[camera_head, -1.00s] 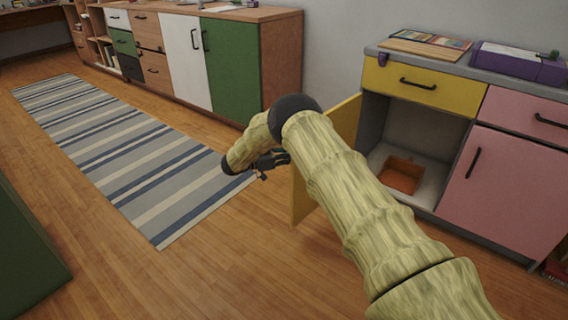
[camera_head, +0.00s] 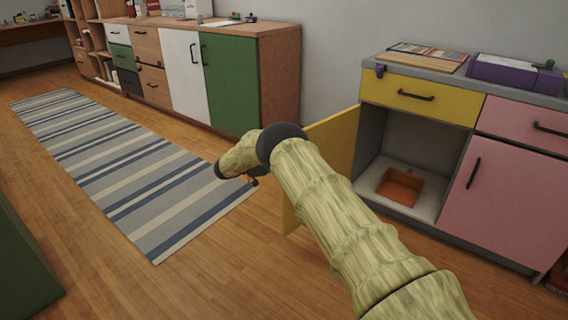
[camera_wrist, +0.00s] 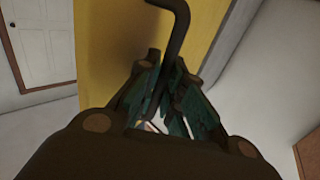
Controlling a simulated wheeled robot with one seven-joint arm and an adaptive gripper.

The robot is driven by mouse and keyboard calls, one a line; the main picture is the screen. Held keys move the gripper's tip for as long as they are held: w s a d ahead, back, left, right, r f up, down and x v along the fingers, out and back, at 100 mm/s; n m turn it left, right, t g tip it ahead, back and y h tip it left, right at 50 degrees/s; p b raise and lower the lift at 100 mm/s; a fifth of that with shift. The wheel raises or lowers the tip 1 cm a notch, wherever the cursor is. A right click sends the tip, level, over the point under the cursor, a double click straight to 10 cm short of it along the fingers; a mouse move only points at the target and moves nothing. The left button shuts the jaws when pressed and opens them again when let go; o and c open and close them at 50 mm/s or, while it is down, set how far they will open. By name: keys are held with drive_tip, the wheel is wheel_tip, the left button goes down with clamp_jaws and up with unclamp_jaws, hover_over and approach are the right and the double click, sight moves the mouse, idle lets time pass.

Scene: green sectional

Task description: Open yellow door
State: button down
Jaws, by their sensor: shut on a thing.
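The yellow door (camera_head: 335,139) stands wide open at the left side of its cabinet, swung out into the room. My arm hides part of it in the head view. In the wrist view the yellow door (camera_wrist: 120,45) fills the upper middle, with its dark bar handle (camera_wrist: 179,25) running down between my fingers. My gripper (camera_wrist: 168,98) is shut on this handle. In the head view my gripper (camera_head: 252,180) is small and mostly hidden beyond my wrist, at the door's left.
The opened compartment holds an orange box (camera_head: 400,187). A yellow drawer (camera_head: 420,97) above and a pink door (camera_head: 505,190) at right are closed. A striped rug (camera_head: 120,165) and bare wood floor lie to the left. A green cabinet door (camera_head: 232,85) stands behind.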

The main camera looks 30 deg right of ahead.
drive_tip(key=c, duration=1.5)
unclamp_jaws()
drive_tip(key=shift+s+d, duration=0.1)
drive_tip(key=shift+d, duration=0.45)
drive_tip(key=shift+v, duration=6.6)
